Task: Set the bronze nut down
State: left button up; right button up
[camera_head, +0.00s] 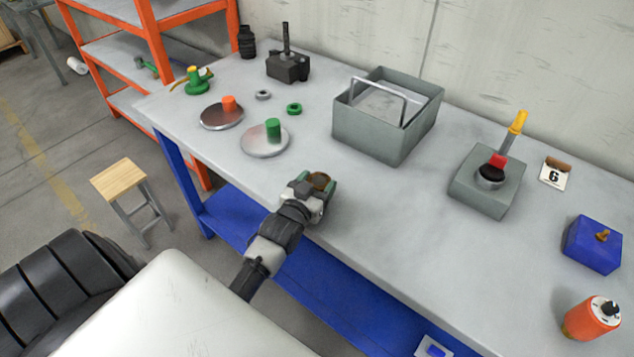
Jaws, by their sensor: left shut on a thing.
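The bronze nut (319,181) is a brown ring held between the fingers of my left gripper (322,187). My left arm comes in from below, and the gripper is at the front edge of the grey workbench (390,210). I cannot tell whether the nut touches the bench top or is a little above it. The gripper hides part of the nut. My right gripper does not show.
Behind the gripper are a disc with a green post (273,130), one with an orange post (229,104), a grey nut (263,95) and a green nut (294,108). A grey toolbox (370,140) stands behind right. Bench to the gripper's right is clear.

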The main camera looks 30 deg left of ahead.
pick_arm(q)
jog(key=o, duration=0.9)
jog(key=shift+f, duration=0.2)
jog(key=o, duration=0.5)
jog(key=shift+r, duration=0.1)
